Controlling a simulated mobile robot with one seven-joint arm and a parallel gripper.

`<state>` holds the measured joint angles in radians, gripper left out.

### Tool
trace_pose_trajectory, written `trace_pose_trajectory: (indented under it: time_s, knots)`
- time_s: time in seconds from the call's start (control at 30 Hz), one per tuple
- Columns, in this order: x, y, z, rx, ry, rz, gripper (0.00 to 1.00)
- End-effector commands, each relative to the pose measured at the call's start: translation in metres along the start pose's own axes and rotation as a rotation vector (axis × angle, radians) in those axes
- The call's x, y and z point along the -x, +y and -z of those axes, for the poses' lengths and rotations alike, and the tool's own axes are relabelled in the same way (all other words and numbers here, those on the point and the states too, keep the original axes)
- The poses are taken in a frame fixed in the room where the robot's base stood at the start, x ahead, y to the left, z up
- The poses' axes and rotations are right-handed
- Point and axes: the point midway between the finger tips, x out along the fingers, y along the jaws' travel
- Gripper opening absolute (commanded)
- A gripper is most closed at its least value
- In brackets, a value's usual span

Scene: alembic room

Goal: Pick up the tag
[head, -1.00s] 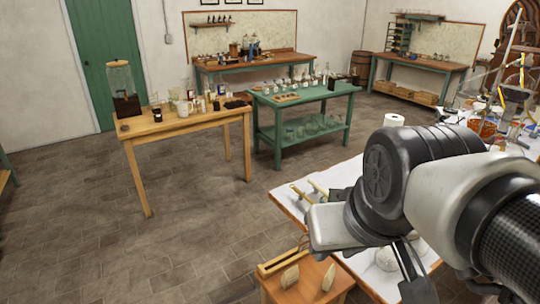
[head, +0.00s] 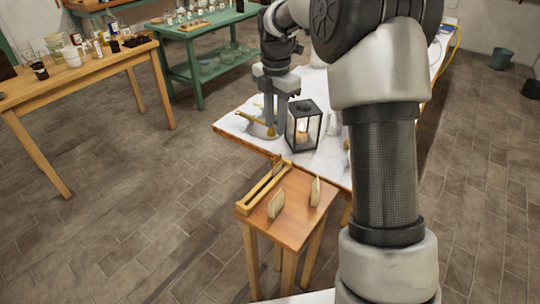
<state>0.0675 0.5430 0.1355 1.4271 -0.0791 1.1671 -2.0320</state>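I cannot single out the tag for sure. Two small pale wooden pieces stand on the small wooden stool, a left piece (head: 276,205) and a right piece (head: 315,191); either might be a tag, but they are too small to tell. My gripper (head: 273,132) points down over the white-topped table, left of a black lantern (head: 303,126) and beyond the stool. A brown stick-like thing (head: 253,120) lies in or beside a grey dish at the fingertips. Whether the fingers touch it, or hold anything, is too small to tell.
The small stool (head: 291,229) also bears a slotted wooden rack (head: 262,188) at its left edge. The white-topped table (head: 232,124) lies behind it. A wooden table (head: 15,95) and a green table (head: 202,45) stand further left. The tiled floor between is clear.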

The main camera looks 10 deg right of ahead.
Motion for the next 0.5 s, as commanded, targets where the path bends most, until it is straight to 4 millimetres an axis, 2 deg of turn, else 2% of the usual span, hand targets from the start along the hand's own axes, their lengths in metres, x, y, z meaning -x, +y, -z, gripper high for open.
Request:
trace_pose_trajectory:
  time_s: [0.17, 0.5]
  knots:
    - [-0.028, 0.004, -0.002, 0.053, 0.009, 0.009, 0.27]
    - [-0.101, 0.004, -0.001, 0.050, 0.009, 0.010, 0.27]
